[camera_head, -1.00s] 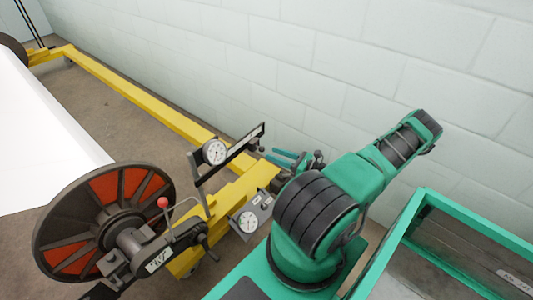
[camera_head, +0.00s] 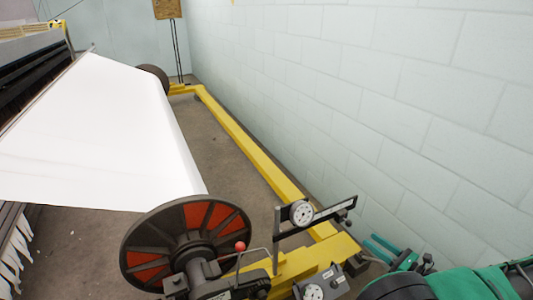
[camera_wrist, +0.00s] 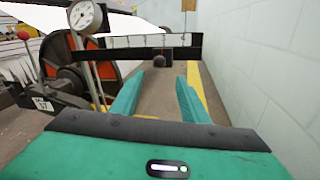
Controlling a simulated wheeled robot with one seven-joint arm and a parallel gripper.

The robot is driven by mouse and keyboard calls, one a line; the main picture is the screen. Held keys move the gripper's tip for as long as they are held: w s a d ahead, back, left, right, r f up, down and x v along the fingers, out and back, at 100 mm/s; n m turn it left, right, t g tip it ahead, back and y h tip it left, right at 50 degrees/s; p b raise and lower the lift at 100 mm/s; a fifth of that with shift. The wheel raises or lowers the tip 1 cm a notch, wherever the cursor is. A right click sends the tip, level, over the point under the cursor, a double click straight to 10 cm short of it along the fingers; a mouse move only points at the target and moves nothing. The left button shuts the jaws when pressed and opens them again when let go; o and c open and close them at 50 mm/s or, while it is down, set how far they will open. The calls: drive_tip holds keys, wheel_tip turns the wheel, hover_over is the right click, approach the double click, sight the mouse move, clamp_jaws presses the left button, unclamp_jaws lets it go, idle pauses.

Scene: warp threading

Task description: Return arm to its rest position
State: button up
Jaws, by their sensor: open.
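My gripper (camera_wrist: 158,100) shows in the wrist view with its two green fingers spread apart and nothing between them. It faces a dark horizontal bar (camera_wrist: 125,54) with a round dial gauge (camera_wrist: 85,16) at its left. In the head view, my gripper's green fingers (camera_head: 382,247) show at the lower right, beside the black gauge arm (camera_head: 325,213) and its white dial (camera_head: 301,213). My green arm fills the bottom right corner there, cut off by the frame edge.
A large reel with red panels (camera_head: 150,270) stands at lower centre, with a red-knobbed lever (camera_head: 240,246). White sheet (camera_head: 110,130) stretches to the left. A yellow beam (camera_head: 250,150) runs along the pale block wall (camera_head: 400,100). Bare floor (camera_head: 225,160) lies between sheet and beam.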

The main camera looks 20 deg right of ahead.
drive_tip(key=a+r+n+g+y, duration=0.2)
drive_tip(key=a+r+n+g, duration=1)
drive_tip(key=n+g, duration=0.4)
drive_tip(key=s+a+r+n+h, duration=0.2)
drive_tip(key=s+a+r+n, duration=0.1)
drive_tip(key=r, duration=0.5)
drive_tip(key=s+a+r+n+g+h, duration=0.1)
drive_tip(key=s+a+r+n+h, duration=0.1)
drive_tip(key=s+a+r+n, duration=0.2)
drive_tip(key=s+a+r+n+h, duration=0.2)
drive_tip(key=s+a+r+n, duration=0.2)
drive_tip(key=s+r, duration=0.4)
drive_tip(key=shift+s+a+r+n+h, duration=0.35)
drive_tip(key=shift+r+n, duration=0.45)
drive_tip(key=shift+r, duration=1.3)
drive_tip(key=shift+d, duration=0.1)
drive_tip(key=shift+w+f+g, duration=0.25)
drive_tip(key=shift+w+g, duration=0.05)
drive_tip(key=shift+w, duration=0.25)
